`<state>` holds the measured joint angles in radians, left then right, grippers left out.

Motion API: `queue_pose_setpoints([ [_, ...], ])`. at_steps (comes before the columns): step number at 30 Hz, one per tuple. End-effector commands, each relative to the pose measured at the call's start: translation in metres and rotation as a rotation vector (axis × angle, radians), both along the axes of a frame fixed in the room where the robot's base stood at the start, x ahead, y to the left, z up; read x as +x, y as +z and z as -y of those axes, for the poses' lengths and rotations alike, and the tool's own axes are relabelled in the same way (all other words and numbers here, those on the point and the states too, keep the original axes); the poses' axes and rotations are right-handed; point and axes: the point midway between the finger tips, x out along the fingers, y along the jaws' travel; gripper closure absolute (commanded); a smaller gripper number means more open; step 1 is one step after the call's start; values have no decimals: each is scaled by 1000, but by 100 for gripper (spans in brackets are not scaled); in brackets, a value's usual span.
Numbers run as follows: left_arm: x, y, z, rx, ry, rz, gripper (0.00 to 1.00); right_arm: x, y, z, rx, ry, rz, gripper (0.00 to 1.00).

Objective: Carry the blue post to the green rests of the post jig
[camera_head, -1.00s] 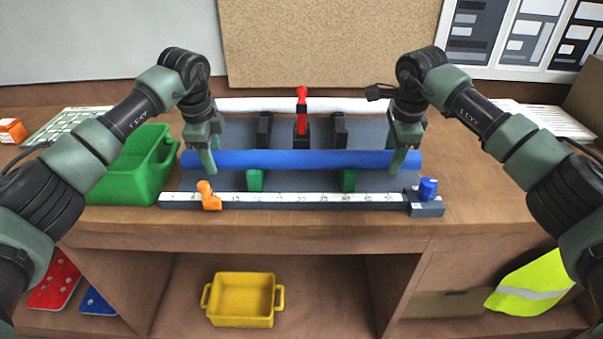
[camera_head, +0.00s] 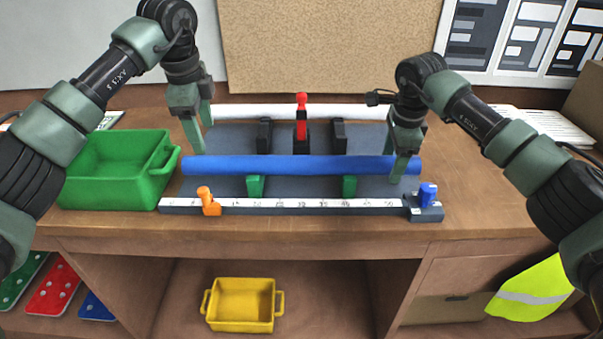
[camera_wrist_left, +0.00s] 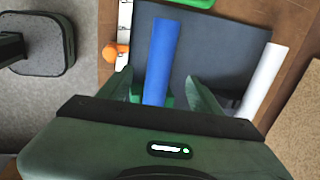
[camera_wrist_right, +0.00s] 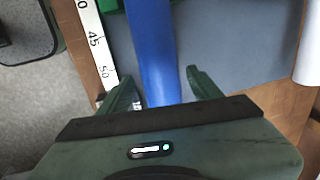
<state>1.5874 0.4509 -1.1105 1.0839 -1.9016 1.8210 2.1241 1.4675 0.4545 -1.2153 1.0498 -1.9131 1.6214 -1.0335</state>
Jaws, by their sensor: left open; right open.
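The blue post (camera_head: 300,166) lies level across the jig, directly over the two green rests (camera_head: 255,186) (camera_head: 349,186); contact looks likely but is partly hidden. My left gripper (camera_head: 202,138) is open, raised above and behind the post's left end. In the left wrist view the post (camera_wrist_left: 160,60) runs below and between its spread fingers. My right gripper (camera_head: 408,170) is open at the post's right end, one finger in front of it. In the right wrist view the post (camera_wrist_right: 153,50) passes between the open fingers, with a gap visible on the right.
A white post (camera_head: 250,112) lies behind, by black rests (camera_head: 339,136) and a red clamp (camera_head: 301,120). A ruler (camera_head: 300,206) with an orange stop (camera_head: 208,201) and a blue piece (camera_head: 428,194) runs in front. A green bin (camera_head: 110,180) stands left; a yellow bin (camera_head: 241,305) sits below.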

Motion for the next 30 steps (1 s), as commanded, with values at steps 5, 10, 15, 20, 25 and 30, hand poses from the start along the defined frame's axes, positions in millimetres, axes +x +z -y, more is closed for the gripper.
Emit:
queue_pose_setpoints([
  [5, -3, 16, 0, 0, 1, 0, 36, 0, 1, 0, 0, 0, 0, 36],
  [10, -4, 19, 0, 0, 1, -1, 36, -2, 16, 0, 1, 0, 3, 36],
  [15, -4, 19, 0, 0, 0, -1, 36, -9, 50, 0, 1, 0, 5, 36],
  [20, -4, 19, 0, 0, 0, -1, 36, -16, 83, 0, 1, 0, 4, 36],
  [25, -4, 18, 0, 0, 0, -1, 36, -21, 107, 0, 0, -1, 3, 36],
  [30, -4, 18, 0, 0, 0, -1, 36, -23, 117, 0, 1, 0, 0, 36],
])
